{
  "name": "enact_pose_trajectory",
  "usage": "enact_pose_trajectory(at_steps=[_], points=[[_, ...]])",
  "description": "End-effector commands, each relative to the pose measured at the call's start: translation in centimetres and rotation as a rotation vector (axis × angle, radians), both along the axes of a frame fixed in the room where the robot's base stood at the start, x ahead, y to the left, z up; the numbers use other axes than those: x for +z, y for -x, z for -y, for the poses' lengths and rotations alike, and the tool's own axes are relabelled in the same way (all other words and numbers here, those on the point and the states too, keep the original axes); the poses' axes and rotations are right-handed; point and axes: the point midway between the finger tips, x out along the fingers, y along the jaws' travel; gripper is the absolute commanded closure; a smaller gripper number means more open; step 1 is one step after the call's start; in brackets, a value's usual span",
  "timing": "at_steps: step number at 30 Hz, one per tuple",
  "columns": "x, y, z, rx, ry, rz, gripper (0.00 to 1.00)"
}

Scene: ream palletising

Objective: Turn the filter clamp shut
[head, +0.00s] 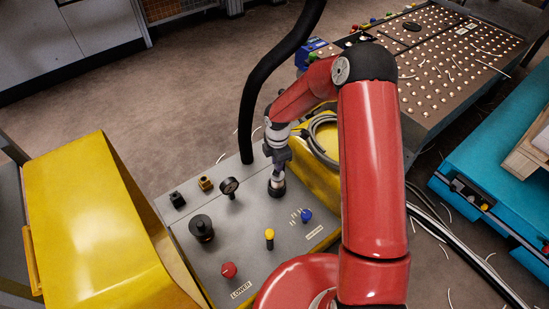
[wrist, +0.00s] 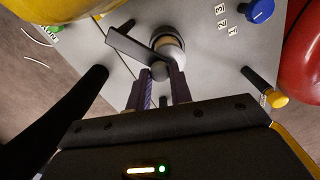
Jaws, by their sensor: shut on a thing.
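The filter clamp shows in the wrist view as a dark flat lever (wrist: 130,46) slanting across a pale round filter body (wrist: 170,42) on the grey panel. A dark round knob sits at the lever's near end. My gripper (wrist: 159,80) is shut on the clamp at this knob, one finger on either side. In the head view my gripper (head: 275,166) points down over the clamp's dark round base (head: 277,189), near the panel's far right edge. There my gripper and wrist hide most of the lever.
A thick black hose (head: 252,105) rises close left of my arm. A yellow hopper (head: 95,220) stands left.

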Motion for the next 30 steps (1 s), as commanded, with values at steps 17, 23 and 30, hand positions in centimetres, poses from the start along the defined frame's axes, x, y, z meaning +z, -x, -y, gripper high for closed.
enact_pose_trajectory(at_steps=[17,23,30], points=[[0.05,0.09,0.41,0.054,0.002,0.001,1.0],[0.04,0.09,0.42,0.053,0.002,0.001,0.64],[0.01,0.11,0.37,0.053,0.001,0.0,0.57]])
